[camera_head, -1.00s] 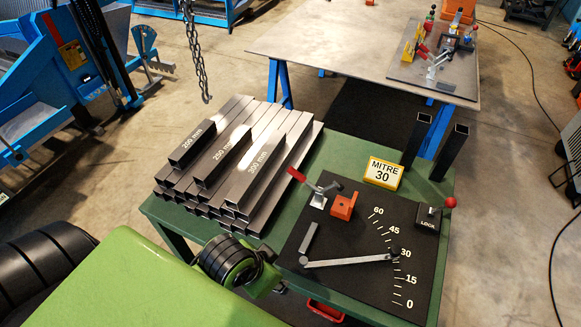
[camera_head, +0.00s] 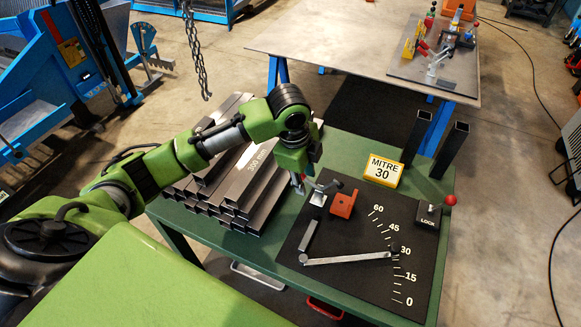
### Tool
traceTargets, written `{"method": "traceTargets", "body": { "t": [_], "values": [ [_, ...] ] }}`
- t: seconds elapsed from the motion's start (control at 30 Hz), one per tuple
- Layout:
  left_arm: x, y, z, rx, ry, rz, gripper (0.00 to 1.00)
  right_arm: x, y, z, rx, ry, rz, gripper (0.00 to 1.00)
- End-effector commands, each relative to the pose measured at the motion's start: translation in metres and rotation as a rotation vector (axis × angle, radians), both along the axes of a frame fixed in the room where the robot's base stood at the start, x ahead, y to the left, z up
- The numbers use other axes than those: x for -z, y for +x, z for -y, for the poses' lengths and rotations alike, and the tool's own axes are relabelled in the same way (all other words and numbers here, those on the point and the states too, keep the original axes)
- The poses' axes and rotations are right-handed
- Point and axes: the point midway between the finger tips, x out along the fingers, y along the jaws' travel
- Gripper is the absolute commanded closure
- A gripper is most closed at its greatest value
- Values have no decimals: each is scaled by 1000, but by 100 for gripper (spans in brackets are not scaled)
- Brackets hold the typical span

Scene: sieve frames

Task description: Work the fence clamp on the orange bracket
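The fence clamp (camera_head: 319,198) is a small silver toggle clamp on the black mitre plate (camera_head: 350,235), in the middle of the head view. The orange bracket (camera_head: 343,204) sits on the plate just right of it. The clamp's red handle, on its upper left, is mostly hidden behind my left gripper. My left gripper (camera_head: 298,184) points down over the handle, left of the clamp's base. Whether its fingers touch or hold the handle is too small to tell. My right gripper is out of view.
Steel tubes (camera_head: 262,197) are stacked left of the plate on the green table (camera_head: 376,151). A yellow "MITRE 30" sign (camera_head: 383,171), two upright dark tubes and a red-knobbed lock (camera_head: 429,214) stand on the right. A pivoting metal arm (camera_head: 345,259) points near the 30 mark.

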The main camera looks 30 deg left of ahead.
Motion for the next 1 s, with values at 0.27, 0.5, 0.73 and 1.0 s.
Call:
{"method": "traceTargets", "body": {
  "t": [0.27, 0.5, 0.73, 1.0],
  "values": [
    [-61, 35, -66, 62, 74, -16, 68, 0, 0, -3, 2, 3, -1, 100],
    [-61, 39, -75, 70, 78, -25, 68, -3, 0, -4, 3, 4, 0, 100],
    [-21, 45, -74, 70, 79, -26, 68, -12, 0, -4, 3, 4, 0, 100],
    [34, 55, -73, 70, 79, -24, 68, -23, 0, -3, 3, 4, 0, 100]
  ]
}}
